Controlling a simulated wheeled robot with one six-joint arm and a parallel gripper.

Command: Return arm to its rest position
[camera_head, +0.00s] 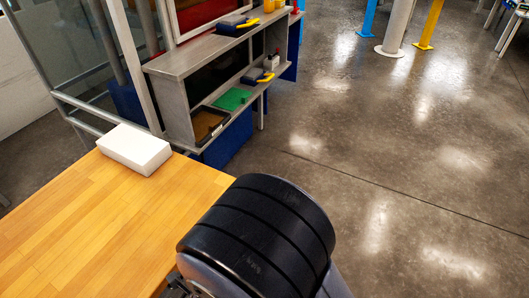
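My arm shows at the bottom centre of the head view as a large black ribbed joint with grey links below it. It sits over or beside the right edge of the wooden table (95,225); I cannot tell how high above it. My gripper is not visible in this view, so whether it holds anything is hidden. A white block (135,149) lies near the far right corner of the wooden table, apart from my arm.
A grey metal shelf unit (205,55) stands behind the table, with a green mat (232,99), a brown tray (208,124) and black-and-yellow tools. A glazed frame rises at left. The concrete floor (400,150) at right is clear, with posts far back.

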